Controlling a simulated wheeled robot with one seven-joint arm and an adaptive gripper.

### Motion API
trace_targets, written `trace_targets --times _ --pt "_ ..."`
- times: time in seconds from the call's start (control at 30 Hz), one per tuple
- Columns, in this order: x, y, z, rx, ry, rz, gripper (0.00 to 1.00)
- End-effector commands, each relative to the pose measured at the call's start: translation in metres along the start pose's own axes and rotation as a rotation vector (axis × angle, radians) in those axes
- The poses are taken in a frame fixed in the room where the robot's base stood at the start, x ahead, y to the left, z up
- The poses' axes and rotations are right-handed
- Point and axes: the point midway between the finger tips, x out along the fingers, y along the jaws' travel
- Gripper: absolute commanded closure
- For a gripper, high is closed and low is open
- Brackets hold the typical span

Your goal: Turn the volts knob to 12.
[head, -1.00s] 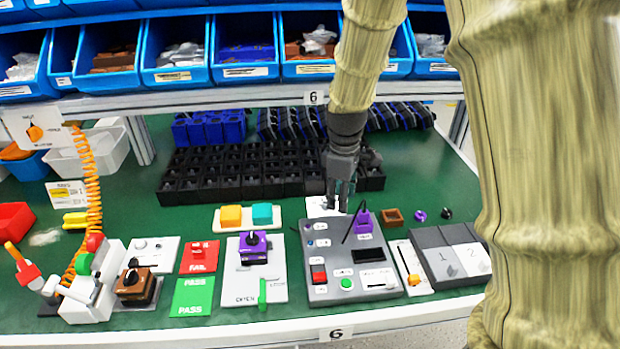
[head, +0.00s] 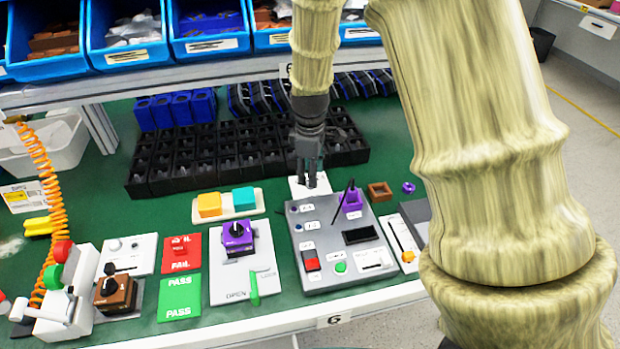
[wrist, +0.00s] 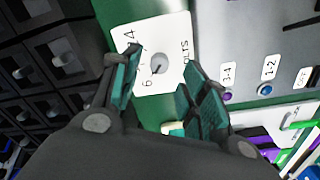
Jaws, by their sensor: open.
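The volts dial is a white plate with a small grey knob (wrist: 158,66) at its middle, in the wrist view. A "4" and a "6" show on the plate, with partly hidden lettering on its right side; I cannot read a 12 or tell where the knob points. In the head view the white plate (head: 318,187) lies just behind the grey control panel, partly covered by my gripper (head: 309,181). My gripper (wrist: 163,74) is open, its fingers pointing down on either side of the knob's place in the picture. I cannot tell whether they touch it.
The grey panel (head: 335,272) with buttons and a purple holder (head: 351,201) stands in front of the plate. Black bins (head: 210,165) lie behind it on the left. A yellow and teal block tray (head: 228,214) is to the left. A shelf (head: 180,75) runs above.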

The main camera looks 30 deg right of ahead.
Motion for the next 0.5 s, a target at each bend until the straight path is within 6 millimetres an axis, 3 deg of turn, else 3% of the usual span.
trace_targets --times 0.23,0.5 --pt "0.025 0.0 0.0 0.0 0.0 0.0 0.56" --pt "0.033 0.0 0.0 0.0 0.0 0.001 0.56"
